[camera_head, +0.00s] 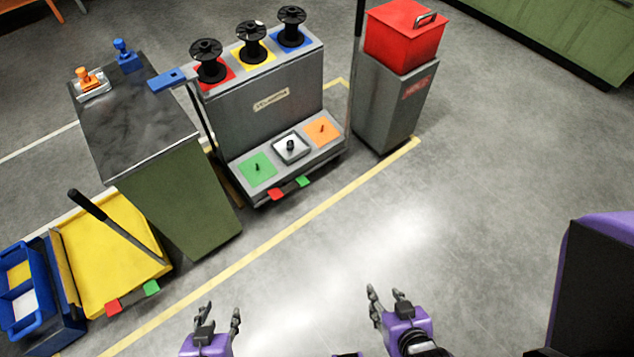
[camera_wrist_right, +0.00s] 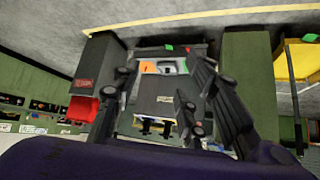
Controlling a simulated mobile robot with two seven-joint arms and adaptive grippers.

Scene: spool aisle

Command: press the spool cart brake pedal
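The grey spool cart (camera_head: 262,125) stands upright at the picture's upper middle, carrying three black spools on red, yellow and blue squares. At its foot, a red pedal (camera_head: 276,194) and a green pedal (camera_head: 303,181) stick out side by side. No lettering on the pedals is readable. The wrist view shows the cart (camera_wrist_right: 158,98) upside down, with the green pedal (camera_wrist_right: 168,47) and red pedal (camera_wrist_right: 188,50). My left gripper (camera_head: 222,312) and right gripper (camera_head: 386,293) are open and empty at the bottom of the head view, well apart from the cart.
A yellow cart (camera_head: 108,250) at left has similar red (camera_head: 113,308) and green (camera_head: 151,288) pedals. A green cabinet with a dark top (camera_head: 135,120) stands left of the spool cart, a grey bin with red lid (camera_head: 400,45) right. Open floor (camera_head: 330,240) lies before the spool cart.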

